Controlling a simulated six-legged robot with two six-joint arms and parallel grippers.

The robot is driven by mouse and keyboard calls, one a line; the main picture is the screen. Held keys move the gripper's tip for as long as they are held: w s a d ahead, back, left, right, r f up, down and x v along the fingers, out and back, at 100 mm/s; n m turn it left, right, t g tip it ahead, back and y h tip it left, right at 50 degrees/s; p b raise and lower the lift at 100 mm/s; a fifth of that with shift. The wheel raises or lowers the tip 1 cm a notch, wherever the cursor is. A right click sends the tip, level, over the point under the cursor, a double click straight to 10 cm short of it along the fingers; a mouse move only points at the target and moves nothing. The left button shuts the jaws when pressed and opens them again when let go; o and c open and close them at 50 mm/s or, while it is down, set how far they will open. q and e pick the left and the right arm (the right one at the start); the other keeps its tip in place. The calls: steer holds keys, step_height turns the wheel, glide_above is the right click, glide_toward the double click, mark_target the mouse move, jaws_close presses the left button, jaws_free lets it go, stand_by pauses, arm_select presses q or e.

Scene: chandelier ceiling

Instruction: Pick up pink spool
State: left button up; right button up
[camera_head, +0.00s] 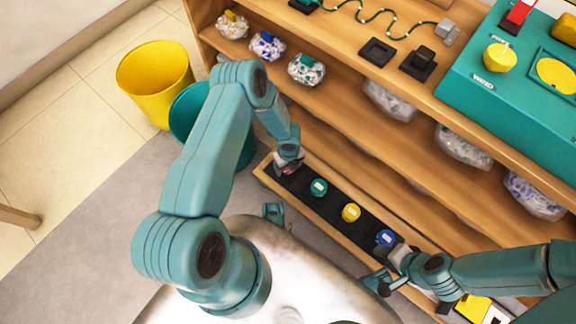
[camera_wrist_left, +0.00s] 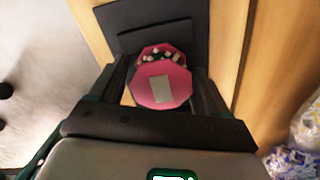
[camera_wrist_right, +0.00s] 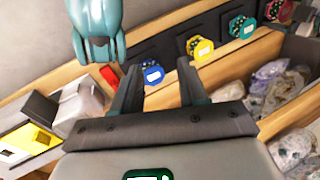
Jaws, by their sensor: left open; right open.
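The pink spool (camera_wrist_left: 162,86) sits on the black strip at the left end of the low wooden shelf. In the left wrist view it lies between the fingers of my left gripper (camera_wrist_left: 160,82), which is open around it; I cannot tell whether they touch it. In the head view my left gripper (camera_head: 288,162) hides most of the pink spool (camera_head: 290,170). My right gripper (camera_head: 384,274) is open and empty near the blue spool (camera_head: 386,238). In the right wrist view the blue spool (camera_wrist_right: 153,73) shows between its fingertips.
A teal spool (camera_head: 319,187) and a yellow spool (camera_head: 351,212) stand in the same row. Shelves above hold bagged items (camera_head: 306,69) and a teal box (camera_head: 500,85). A yellow bin (camera_head: 150,75) and a teal bin (camera_head: 186,112) stand left of the shelf.

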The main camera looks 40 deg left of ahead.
arm_select(q)
steer(key=c, duration=0.9)
steer(key=shift+r, duration=0.15)
